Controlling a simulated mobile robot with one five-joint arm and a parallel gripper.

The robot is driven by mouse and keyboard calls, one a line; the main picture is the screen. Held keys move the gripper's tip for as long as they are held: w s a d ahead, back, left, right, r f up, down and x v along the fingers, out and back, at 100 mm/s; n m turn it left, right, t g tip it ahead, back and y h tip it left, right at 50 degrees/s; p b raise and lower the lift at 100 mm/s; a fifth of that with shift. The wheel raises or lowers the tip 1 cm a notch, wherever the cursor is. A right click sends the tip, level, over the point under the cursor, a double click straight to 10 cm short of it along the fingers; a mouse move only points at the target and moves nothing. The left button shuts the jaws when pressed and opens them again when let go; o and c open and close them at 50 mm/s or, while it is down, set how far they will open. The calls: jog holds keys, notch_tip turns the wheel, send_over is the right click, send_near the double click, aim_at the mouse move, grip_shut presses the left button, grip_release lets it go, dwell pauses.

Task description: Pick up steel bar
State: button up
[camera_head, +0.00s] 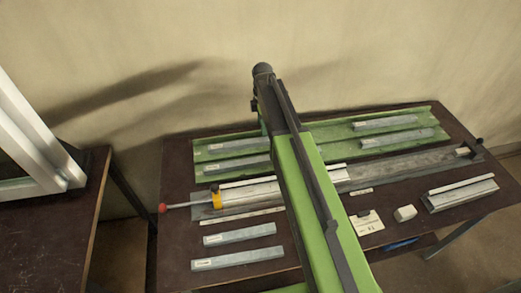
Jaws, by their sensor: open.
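Several grey labelled bars look like steel, and I cannot tell which one the task means. Two lie on the table's front left, a shorter bar (240,233) and a longer bar (237,258). Two more, an upper bar (232,145) and a lower bar (245,162), lie at the left of the green tray (300,131). Another pair, a back bar (384,122) and a front bar (397,138), lies at its right. My green arm reaches across the table from the bottom, its dark end joint above the tray's back edge. My gripper's jaws are hidden, and no bar is visibly held.
A long clamp bed (400,168) with a red-knobbed rod (163,208) and a yellow collar (216,198) spans the brown table. A profile piece (460,194), a white block (405,213) and a card (366,222) lie right. A white frame (35,150) stands on the left table.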

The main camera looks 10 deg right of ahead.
aim_at(260, 140)
jog(key=f+b, duration=0.4)
jog(key=f, duration=0.1)
jog(key=f+b, duration=0.2)
jog(key=f, duration=0.1)
jog(key=shift+w+a+f+b, duration=0.15)
jog(key=shift+a+b, duration=0.25)
jog(key=shift+r, duration=0.2)
grip_shut()
dwell(0.8)
